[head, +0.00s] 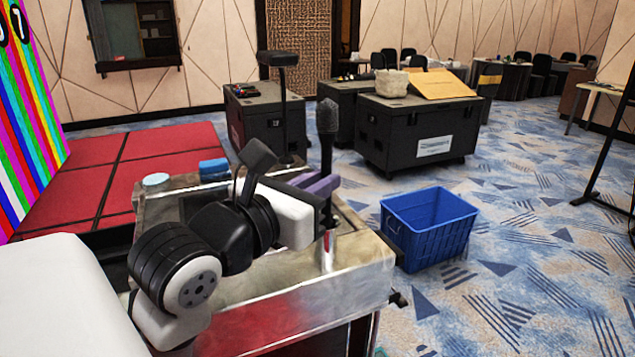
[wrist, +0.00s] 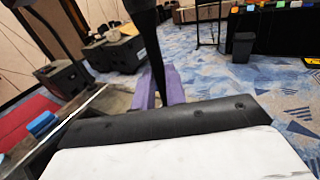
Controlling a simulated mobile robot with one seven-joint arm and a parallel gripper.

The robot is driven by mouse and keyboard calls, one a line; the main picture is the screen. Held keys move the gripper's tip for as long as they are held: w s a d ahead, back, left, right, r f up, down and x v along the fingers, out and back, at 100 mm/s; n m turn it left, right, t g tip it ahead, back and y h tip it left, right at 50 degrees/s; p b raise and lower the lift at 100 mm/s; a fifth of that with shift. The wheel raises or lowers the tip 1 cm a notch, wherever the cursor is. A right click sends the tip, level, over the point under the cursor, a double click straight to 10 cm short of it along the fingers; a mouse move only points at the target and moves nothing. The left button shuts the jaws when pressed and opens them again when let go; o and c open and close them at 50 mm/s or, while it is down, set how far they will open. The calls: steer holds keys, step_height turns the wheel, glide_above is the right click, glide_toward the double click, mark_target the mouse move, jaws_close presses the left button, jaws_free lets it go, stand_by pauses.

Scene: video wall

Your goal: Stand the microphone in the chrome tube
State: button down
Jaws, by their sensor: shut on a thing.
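The black microphone (head: 327,120) is upright in the head view, its mesh head at the top. My gripper (head: 322,188), with purple fingers, is shut on its handle above the metal-topped cart (head: 345,275). The chrome tube (head: 328,254) seems to stand on the cart top directly below the handle. I cannot tell whether the handle's lower end is above the tube's mouth or inside it. In the wrist view the microphone's dark handle (wrist: 149,42) runs down between the purple fingers (wrist: 158,88); the tube cannot be made out there.
A blue block (head: 213,168) and a pale blue round thing (head: 155,180) lie at the cart's back left. A black stand (head: 281,110) rises behind my gripper. A blue crate (head: 428,228) is on the carpet to the right. Black cases (head: 418,130) stand farther back.

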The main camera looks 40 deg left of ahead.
steer(key=shift+f, duration=0.35)
steer(key=c, duration=1.4)
jaws_free()
steer(key=shift+o, duration=0.2)
steer(key=s+d+b, duration=0.1)
steer(key=s+b, duration=0.2)
steer(key=s, duration=1)
steer(key=shift+s+d, duration=0.2)
steer(key=shift+s, duration=0.2)
steer(key=shift+r, duration=0.1)
